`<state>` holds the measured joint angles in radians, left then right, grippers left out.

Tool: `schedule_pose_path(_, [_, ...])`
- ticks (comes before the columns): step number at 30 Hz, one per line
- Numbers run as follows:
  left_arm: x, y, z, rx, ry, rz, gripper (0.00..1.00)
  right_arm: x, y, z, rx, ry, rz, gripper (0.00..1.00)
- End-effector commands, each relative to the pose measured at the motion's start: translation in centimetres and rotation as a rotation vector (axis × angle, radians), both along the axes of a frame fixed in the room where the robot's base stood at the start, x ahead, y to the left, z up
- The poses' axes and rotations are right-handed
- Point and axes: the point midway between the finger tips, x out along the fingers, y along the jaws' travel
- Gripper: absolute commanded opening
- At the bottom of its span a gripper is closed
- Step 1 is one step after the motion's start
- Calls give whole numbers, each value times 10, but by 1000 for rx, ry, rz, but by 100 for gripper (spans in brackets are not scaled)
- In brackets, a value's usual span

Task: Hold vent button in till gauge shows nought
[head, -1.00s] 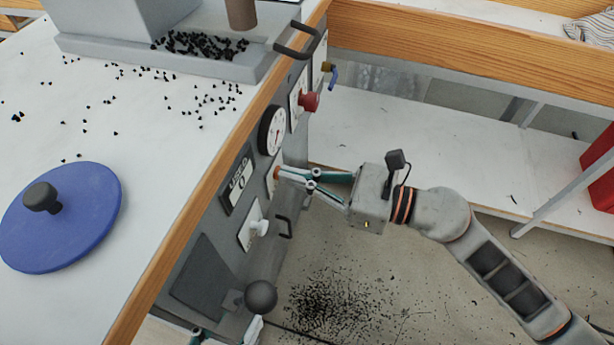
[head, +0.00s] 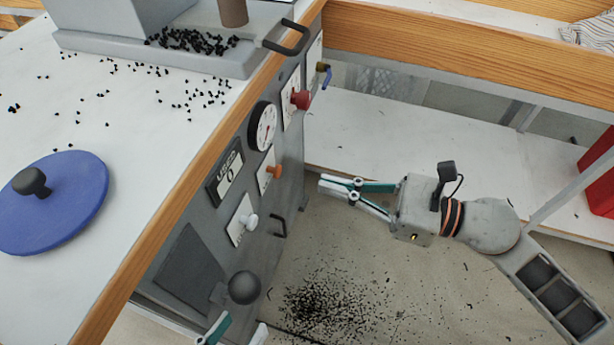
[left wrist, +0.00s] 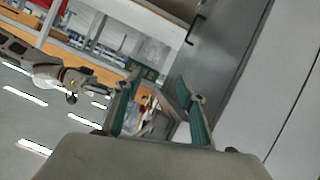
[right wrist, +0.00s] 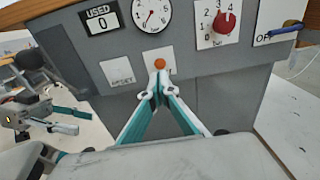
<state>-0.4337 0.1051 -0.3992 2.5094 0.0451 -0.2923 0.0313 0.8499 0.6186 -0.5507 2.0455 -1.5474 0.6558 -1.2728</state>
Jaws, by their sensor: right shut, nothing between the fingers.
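The orange vent button (head: 274,171) sits on a pale plate on the grey press panel; it also shows in the right wrist view (right wrist: 160,63). The white round gauge (head: 263,126) is just above it. In the right wrist view its red needle (right wrist: 150,16) points down and left; I cannot read the exact value. My right gripper (head: 322,185) is shut and empty, its tips to the right of the button and apart from it. My left gripper (head: 240,330) is open and empty at the bottom of the head view, below the black ball knob.
The panel also carries a counter (head: 227,170) reading 0, a white reset button (head: 250,221), a red knob (head: 301,99), a blue-handled valve (head: 325,75) and a black ball knob (head: 244,287). Black handles stick out. Floor space right of the panel is open, with scattered black bits.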

Motion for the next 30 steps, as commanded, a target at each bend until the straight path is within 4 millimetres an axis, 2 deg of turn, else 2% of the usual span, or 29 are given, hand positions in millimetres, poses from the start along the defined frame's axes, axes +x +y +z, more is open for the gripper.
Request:
schedule_pose_path(3, [-1,0,-2,-7,5,3,40,-8,-22,-2,-3,6,0,0])
schedule_pose_path(9, [-1,-1,-3,-19,8,7,40,-15,-42,-1,-1,5,0,0])
schedule_pose_path(30, [0,-2,-1,-26,7,12,40,-16,-46,0,-2,3,0,0])
